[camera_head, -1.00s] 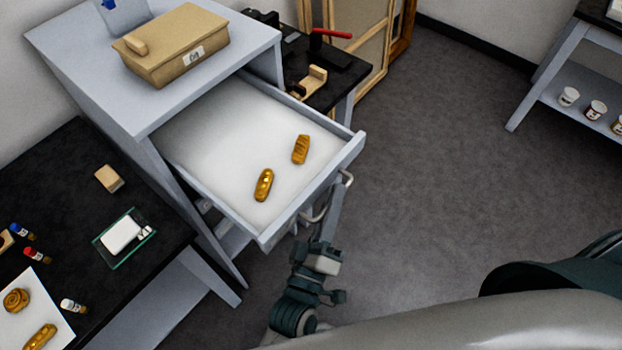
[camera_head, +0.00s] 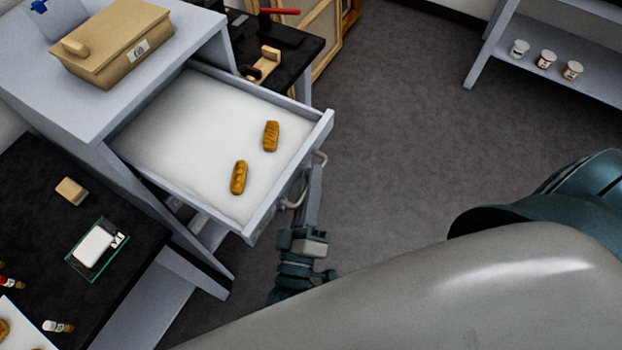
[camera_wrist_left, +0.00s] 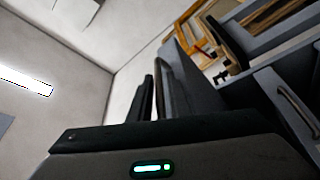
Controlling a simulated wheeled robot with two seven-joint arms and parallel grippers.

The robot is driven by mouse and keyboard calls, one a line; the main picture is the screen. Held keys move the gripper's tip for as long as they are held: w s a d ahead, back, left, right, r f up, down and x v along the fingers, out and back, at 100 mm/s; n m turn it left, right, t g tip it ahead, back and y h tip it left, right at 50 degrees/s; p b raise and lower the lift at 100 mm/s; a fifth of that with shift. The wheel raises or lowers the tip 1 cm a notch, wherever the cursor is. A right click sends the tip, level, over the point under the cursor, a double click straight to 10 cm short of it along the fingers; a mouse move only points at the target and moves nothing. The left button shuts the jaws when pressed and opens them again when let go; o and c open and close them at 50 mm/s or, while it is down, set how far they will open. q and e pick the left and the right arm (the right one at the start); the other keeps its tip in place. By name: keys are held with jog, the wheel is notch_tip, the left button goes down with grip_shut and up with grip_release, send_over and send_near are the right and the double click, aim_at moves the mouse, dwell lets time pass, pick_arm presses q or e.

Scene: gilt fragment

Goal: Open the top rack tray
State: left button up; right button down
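The top rack tray (camera_head: 262,214) is a pale grey drawer with a white bottom, pulled far out of the grey cabinet (camera_head: 130,82). Two golden-brown gilt pieces lie in it, one nearer the front (camera_head: 238,177) and one to its right (camera_head: 271,136). Its front carries a bar handle (camera_head: 320,158). My left gripper (camera_head: 309,188) is at this handle, its narrow fingers close together around the bar; the exact contact is partly hidden. In the left wrist view my left gripper's dark fingers (camera_wrist_left: 158,88) stand beside the grey tray front. My right gripper is not in view.
A tan box (camera_head: 112,50) sits on the cabinet top. A black table (camera_head: 60,215) with small items is at left. The grey floor (camera_head: 420,120) between is clear.

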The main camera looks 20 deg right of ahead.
pick_arm(q)
jog(key=b+v, duration=0.6)
jog(key=v, duration=1.1)
jog(key=shift+s+a, duration=0.15)
jog(key=shift+a, duration=0.05)
notch_tip(320, 180, down, 23)
jog(key=w+a+m+g+y, duration=0.2)
jog(key=m+g, duration=0.2)
jog(key=g, duration=0.1)
jog(key=a+f+m+g+y, duration=0.15)
jog(key=a+f, duration=0.25)
jog(key=f, duration=0.5)
jog(key=a+f+m+g+y, duration=0.15)
jog(key=a+f, duration=0.25)
jog(key=f, duration=0.6)
jog(key=s+a+f+g+y, duration=0.2)
jog(key=s+a+f, duration=0.2)
jog(key=a+f, duration=0.3)
jog(key=s+a+f+g+y, duration=0.2)
jog(key=s+a+f, duration=0.25)
jog(key=f, duration=0.35)
jog(key=s+a+f+g+y, duration=0.2)
jog(key=s+a+f+g, duration=0.2)
jog(key=s+a+f, duration=0.3)
jog(key=s+a, duration=0.2)
jog(key=s, duration=0.2)
jog(key=shift+a+f, duration=0.2)
jog(key=shift+a, duration=0.1)
